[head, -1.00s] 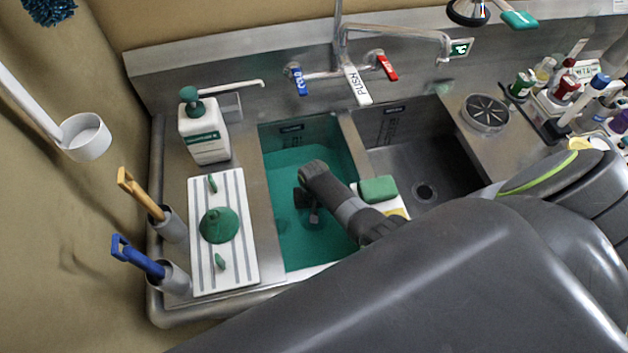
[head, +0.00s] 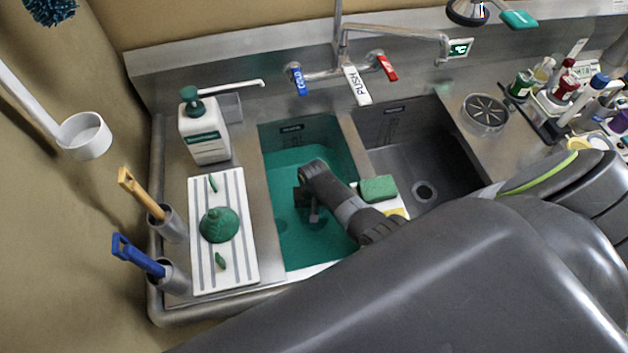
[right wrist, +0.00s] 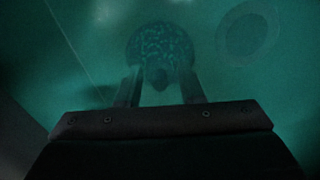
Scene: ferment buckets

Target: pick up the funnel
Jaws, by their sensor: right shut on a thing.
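My right gripper (head: 314,214) is down in the left basin, in green water (head: 290,250). In the right wrist view its fingers (right wrist: 162,88) are shut on the short stub of a dark round speckled thing (right wrist: 162,48). The murky water leaves unclear what this thing is. My left gripper is not in view.
The white striped board (head: 200,275) also carries small green pieces. A soap bottle (head: 205,135) stands behind it, and two handled tools in holders stand left of it. A tap (head: 395,35) overhangs the basins. The right basin (head: 395,170) looks empty.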

